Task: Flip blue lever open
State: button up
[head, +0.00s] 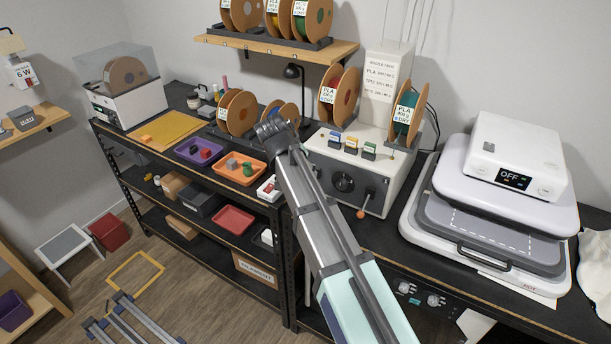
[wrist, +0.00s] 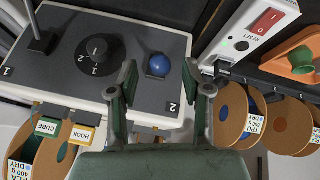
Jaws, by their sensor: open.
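The blue lever's round knob (wrist: 157,65) shows in the wrist view, at the right side of a grey control panel (wrist: 110,20) near a printed 2. My gripper (wrist: 159,80) is open, with one finger on each side of the knob in the picture. A gap shows between the knob and each finger; whether the fingers are level with it in depth I cannot tell. In the head view the machine (head: 330,160) with this panel stands on the bench, and my arm hides the blue lever. My gripper's fingers cannot be made out there.
A black dial (wrist: 95,50) sits left of the blue knob, and a black post (wrist: 42,40) stands farther left. A white switch box (wrist: 250,40) with a red rocker is close on the right. Filament spools (wrist: 232,115) hang near my right finger. An orange-knobbed lever (head: 362,214) is on the machine's front.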

jog(key=v, duration=0.9)
jog(key=shift+r, duration=0.25)
jog(key=shift+s, duration=0.1)
jog(key=s+d+f+n+g, duration=0.15)
jog(key=s+d+f, duration=0.25)
jog(key=f, duration=0.9)
jog(key=s+d+f+g+b, duration=0.15)
jog(key=s+d+f, duration=0.35)
jog(key=f, duration=0.8)
jog(key=s+d+f+n+g, duration=0.1)
jog(key=s+d+f+g, duration=0.25)
jog(key=f, duration=0.95)
jog(key=s+d+f+g+y+p, duration=0.1)
jog(key=s+d+f, duration=0.4)
jog(key=s+f, duration=0.25)
jog(key=s+d+f+g+p, duration=0.1)
jog(key=s+d+f+g, duration=0.1)
jog(key=s+d+f, duration=0.55)
jog(key=s+f+g+y, duration=0.1)
jog(key=s, duration=0.8)
jog(key=s+d+f+g+y, duration=0.1)
jog(key=s+f, duration=0.1)
jog(key=s, duration=0.8)
jog(key=shift+s+d+f+p, duration=0.15)
jog(key=shift+s+d+p, duration=0.2)
jog(key=shift+p, duration=0.1)
